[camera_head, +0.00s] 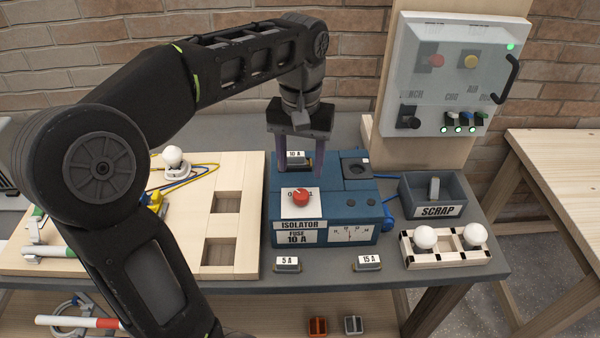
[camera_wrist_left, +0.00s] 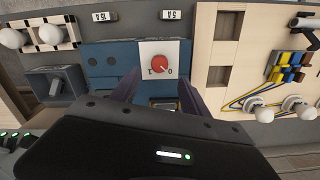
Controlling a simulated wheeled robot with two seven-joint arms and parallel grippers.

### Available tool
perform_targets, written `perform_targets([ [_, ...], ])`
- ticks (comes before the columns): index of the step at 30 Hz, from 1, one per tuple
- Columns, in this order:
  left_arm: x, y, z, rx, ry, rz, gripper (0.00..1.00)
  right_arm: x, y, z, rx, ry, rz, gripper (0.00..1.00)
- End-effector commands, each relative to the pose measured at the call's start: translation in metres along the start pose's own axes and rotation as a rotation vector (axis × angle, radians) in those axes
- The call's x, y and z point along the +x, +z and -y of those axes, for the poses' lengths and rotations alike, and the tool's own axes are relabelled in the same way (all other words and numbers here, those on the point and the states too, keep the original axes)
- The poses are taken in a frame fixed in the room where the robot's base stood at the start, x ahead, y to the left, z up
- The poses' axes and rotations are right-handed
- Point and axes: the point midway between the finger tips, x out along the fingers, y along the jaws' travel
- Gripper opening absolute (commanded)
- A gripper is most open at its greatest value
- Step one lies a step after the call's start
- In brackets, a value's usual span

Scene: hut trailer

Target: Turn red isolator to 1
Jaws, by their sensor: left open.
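The red isolator knob (camera_head: 300,197) sits on a white plate on top of the blue isolator box (camera_head: 282,238). A 0 shows left of the knob in the head view, and its pale mark appears to point toward that side. In the left wrist view the red knob (camera_wrist_left: 160,64) shows with 1 on its left and 0 on its right. My left gripper (camera_head: 302,172) is open, pointing down behind the knob and apart from it. Its fingers are on either side of the 10 A fuse (camera_head: 294,158); I cannot tell whether they touch it. My right gripper is out of view.
A 5 A fuse (camera_head: 288,265) and a 15 A fuse (camera_head: 368,263) lie in front of the box. A scrap tray (camera_head: 462,191) and a bulb rack (camera_head: 455,258) stand to the right. A wooden board (camera_head: 235,172) is left, and a switch panel (camera_head: 450,70) rises behind.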

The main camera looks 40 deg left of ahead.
Motion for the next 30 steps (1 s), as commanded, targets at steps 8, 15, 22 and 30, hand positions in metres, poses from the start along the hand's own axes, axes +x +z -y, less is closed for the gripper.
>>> perform_targets([
  [8,0.001,0.000,0.000,0.000,0.000,0.000,0.53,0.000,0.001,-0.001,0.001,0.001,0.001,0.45],
  [15,0.016,0.000,0.000,0.001,0.000,0.001,0.53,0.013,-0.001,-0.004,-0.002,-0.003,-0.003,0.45],
  [22,0.046,0.001,0.000,0.000,-0.001,0.004,0.53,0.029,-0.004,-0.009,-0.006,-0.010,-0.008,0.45],
  [30,0.075,0.000,0.000,0.001,0.000,0.002,0.53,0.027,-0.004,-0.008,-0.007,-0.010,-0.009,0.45],
])
